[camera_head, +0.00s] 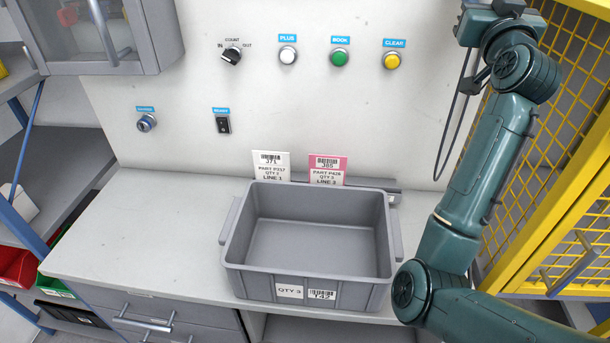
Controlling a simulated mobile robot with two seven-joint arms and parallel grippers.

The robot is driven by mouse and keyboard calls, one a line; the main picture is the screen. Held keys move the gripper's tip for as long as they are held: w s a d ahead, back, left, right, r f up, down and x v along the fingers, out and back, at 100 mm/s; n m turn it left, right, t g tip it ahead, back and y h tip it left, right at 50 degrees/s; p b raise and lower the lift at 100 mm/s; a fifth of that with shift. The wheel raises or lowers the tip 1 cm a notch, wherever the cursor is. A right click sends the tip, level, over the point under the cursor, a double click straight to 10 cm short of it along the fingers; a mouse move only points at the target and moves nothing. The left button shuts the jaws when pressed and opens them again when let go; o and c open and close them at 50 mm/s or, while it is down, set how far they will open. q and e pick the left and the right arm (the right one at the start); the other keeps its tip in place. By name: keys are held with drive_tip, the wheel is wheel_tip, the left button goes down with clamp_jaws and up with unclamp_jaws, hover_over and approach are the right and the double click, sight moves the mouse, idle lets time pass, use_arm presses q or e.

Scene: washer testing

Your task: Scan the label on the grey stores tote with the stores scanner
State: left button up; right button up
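The grey stores tote (307,279) stands upright on the pale bench and looks empty. Its front wall carries a white barcode label reading T47 or T42 (322,295), and a plain QTY 3 card (289,291) to the left of it. No stores scanner can be made out. A dark looped cord (443,150) hangs at the right of the panel, partly behind my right arm, and what it joins is hidden. My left gripper is not in view.
A white card and a pink card, both barcoded, stand behind the tote. The panel (290,110) holds a selector knob (232,55), PLUS, BOOK and CLEAR buttons, a blue-ringed control and a rocker switch. Yellow mesh (560,150) bounds the right. The bench left of the tote is clear.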

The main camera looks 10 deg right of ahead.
drive_tip(key=s+a, duration=0.2)
drive_tip(key=s, duration=0.6)
drive_tip(key=shift+s+p, duration=0.3)
drive_tip(key=shift+s, duration=0.1)
drive_tip(key=shift+s+a, duration=0.1)
idle(0.4)
